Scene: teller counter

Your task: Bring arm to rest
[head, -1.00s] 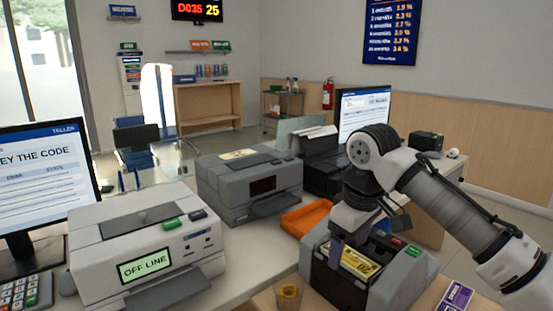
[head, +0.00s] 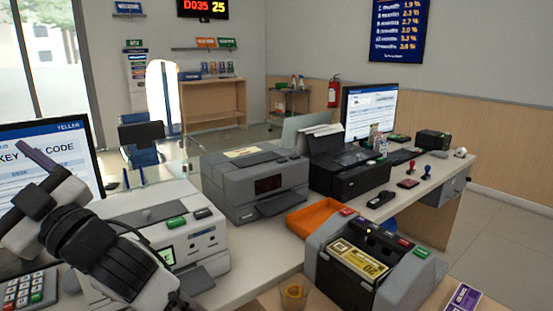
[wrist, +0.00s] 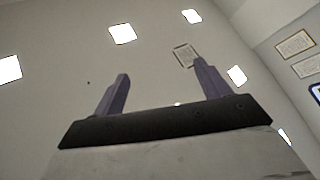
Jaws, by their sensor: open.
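My arm (head: 105,250) is folded at the left of the head view, in front of the white printer and the left monitor. My gripper points up and to the left, with a purple finger (head: 38,157) showing against the left monitor. In the wrist view my gripper (wrist: 162,88) has its two purple fingers wide apart with nothing between them. The wrist camera faces the ceiling.
A white printer (head: 188,238) is partly hidden behind my arm. A grey printer (head: 255,182), an orange tray (head: 312,220) and a banknote machine with yellow notes (head: 358,257) stand to the right. A keypad (head: 28,290) lies at the lower left.

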